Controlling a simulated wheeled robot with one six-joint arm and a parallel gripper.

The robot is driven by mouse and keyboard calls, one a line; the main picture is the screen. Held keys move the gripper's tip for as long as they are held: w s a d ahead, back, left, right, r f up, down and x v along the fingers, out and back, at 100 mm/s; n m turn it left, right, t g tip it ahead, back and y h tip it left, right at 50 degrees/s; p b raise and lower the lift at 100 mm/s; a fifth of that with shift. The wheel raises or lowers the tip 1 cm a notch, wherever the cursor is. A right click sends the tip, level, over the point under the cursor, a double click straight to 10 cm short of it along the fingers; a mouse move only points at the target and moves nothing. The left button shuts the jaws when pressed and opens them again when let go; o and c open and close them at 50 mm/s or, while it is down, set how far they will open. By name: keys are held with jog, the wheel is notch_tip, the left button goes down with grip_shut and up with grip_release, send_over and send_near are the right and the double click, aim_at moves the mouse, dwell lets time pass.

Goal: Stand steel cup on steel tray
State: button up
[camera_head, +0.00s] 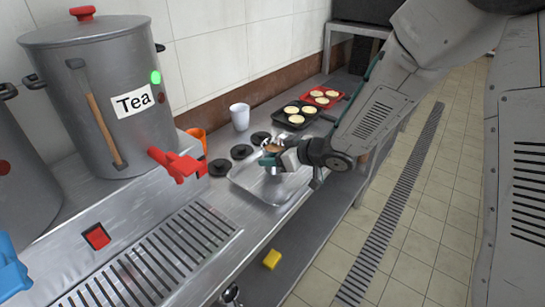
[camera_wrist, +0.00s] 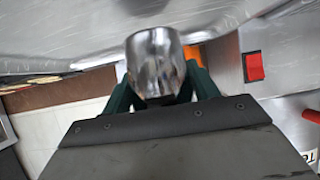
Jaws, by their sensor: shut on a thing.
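The steel cup (camera_wrist: 155,60) is shiny and sits between the green fingers of my gripper (camera_wrist: 158,88) in the wrist view. My gripper (camera_head: 276,156) is shut on it. In the head view the cup is small and mostly hidden by the gripper. The steel tray (camera_head: 262,189) is a shallow, shiny rectangle on the steel counter, just below the gripper in the head view. The cup is over the tray's far part in that view. I cannot tell whether its base touches the tray.
A white cup (camera_head: 240,117) and an orange cup (camera_head: 197,140) stand behind the tray. Black discs (camera_head: 241,152) lie near it. Black (camera_head: 297,114) and red (camera_head: 322,97) trays hold pale round items. The tea stockpot (camera_head: 105,95) has a red tap (camera_head: 178,164). A drain grate (camera_head: 150,262) lies in front.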

jog(key=shift+s+f, duration=0.1)
jog(key=shift+f, duration=0.5)
jog(key=shift+a+f, duration=0.1)
jog(key=shift+a, duration=0.05)
jog(key=shift+f, duration=0.1)
jog(key=o, duration=1.2)
jog(key=shift+f, duration=0.1)
